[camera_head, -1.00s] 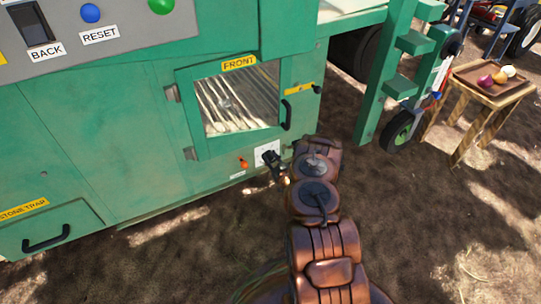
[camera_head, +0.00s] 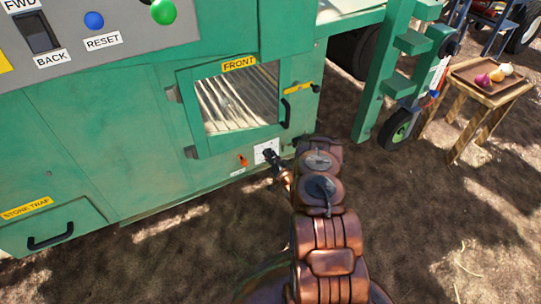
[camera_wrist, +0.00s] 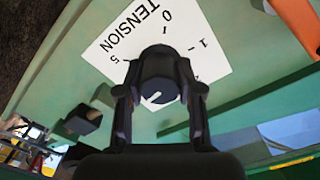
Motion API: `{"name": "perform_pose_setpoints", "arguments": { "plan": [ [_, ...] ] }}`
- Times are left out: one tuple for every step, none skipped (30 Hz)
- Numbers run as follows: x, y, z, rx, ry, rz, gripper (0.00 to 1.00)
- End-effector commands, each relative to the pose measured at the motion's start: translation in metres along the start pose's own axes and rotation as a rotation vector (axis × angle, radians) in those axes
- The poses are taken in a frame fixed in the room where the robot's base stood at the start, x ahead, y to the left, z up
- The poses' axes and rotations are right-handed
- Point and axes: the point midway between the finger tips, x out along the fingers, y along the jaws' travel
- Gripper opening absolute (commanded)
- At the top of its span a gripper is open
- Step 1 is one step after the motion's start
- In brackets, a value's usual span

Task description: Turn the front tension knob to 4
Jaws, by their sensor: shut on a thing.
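The tension knob (camera_wrist: 158,72) is black and round with a white pointer line on its face. It sits on a white dial plate (camera_wrist: 110,45) marked TENSION, with 0, 1 and 5 readable in the wrist view. The other numbers are hidden or unclear, so I cannot tell the pointer's exact setting. My gripper (camera_wrist: 160,88) is shut on the knob, one finger on each side. In the head view my gripper (camera_head: 271,158) is at the dial plate (camera_head: 262,147), below the window labelled FRONT (camera_head: 239,64), and largely covers the knob.
A small orange-red control (camera_head: 243,160) sits just left of the dial. The green machine's window door (camera_head: 200,140) with a black handle (camera_head: 286,113) is above. A wooden table (camera_head: 490,95) with onions stands at the right. Bare ground lies right of my arm.

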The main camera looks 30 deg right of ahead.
Motion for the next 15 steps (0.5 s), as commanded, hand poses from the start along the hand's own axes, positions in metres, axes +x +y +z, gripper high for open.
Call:
{"name": "perform_pose_setpoints", "arguments": {
  "plan": [
    [0.0002,-0.0009,0.0011,0.003,-0.003,-0.002,0.01],
    [0.0002,-0.0009,0.0011,0.004,-0.002,-0.002,0.01],
    [0.0002,-0.0009,0.0012,0.005,-0.002,-0.002,0.01],
    [0.0002,-0.0008,0.0011,0.005,-0.002,-0.002,0.01],
    [0.0002,-0.0008,0.0011,0.006,-0.002,-0.002,0.01],
    [0.0002,-0.0008,0.0012,0.005,-0.003,-0.002,0.01],
    [0.0003,-0.0009,0.001,0.005,-0.002,-0.002,0.01],
    [0.0003,-0.0009,0.0011,0.005,-0.002,-0.002,0.01],
    [0.0003,-0.0009,0.001,0.005,-0.002,-0.002,0.01],
    [0.0002,-0.0009,0.0011,0.005,-0.002,-0.002,0.01],
    [0.0002,-0.0009,0.0011,0.005,-0.002,-0.002,0.01],
    [0.0002,-0.0009,0.0011,0.005,-0.002,-0.002,0.37],
    [0.0002,-0.0009,0.0011,0.005,-0.002,-0.002,0.4],
    [0.0002,-0.0008,0.0011,0.005,-0.002,-0.002,0.43],
    [0.0002,-0.0007,0.0009,0.004,-0.002,-0.002,0.47]
  ]
}}
